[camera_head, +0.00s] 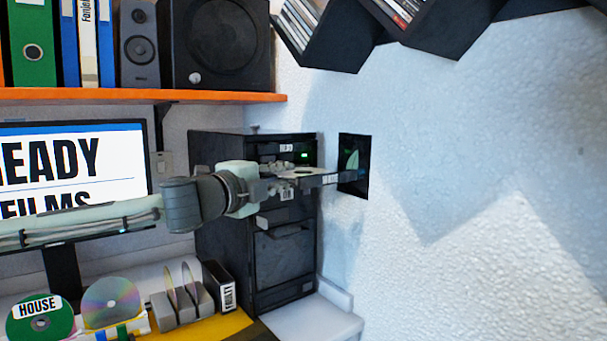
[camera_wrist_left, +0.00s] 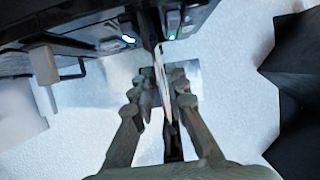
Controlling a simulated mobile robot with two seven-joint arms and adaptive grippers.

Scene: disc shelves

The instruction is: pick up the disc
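A dark computer tower (camera_head: 228,165) stands by the wall with its disc tray (camera_head: 330,180) slid out. A pale disc (camera_head: 312,173) lies on the tray, partly hidden by my left gripper. In the left wrist view the disc (camera_wrist_left: 160,78) shows nearly edge-on. My left gripper (camera_head: 290,167) is at the tray. In the left wrist view its two fingers (camera_wrist_left: 160,88) are apart, one on each side of the disc, with gaps visible between. My right gripper is not in view.
Below left are a green HOUSE disc (camera_head: 40,318), a silver disc (camera_head: 110,301) and a grey rack (camera_head: 185,306) with discs. An orange shelf (camera_head: 140,96) and black wall shelves (camera_head: 335,40) are above. The textured wall is close to the right of the tray.

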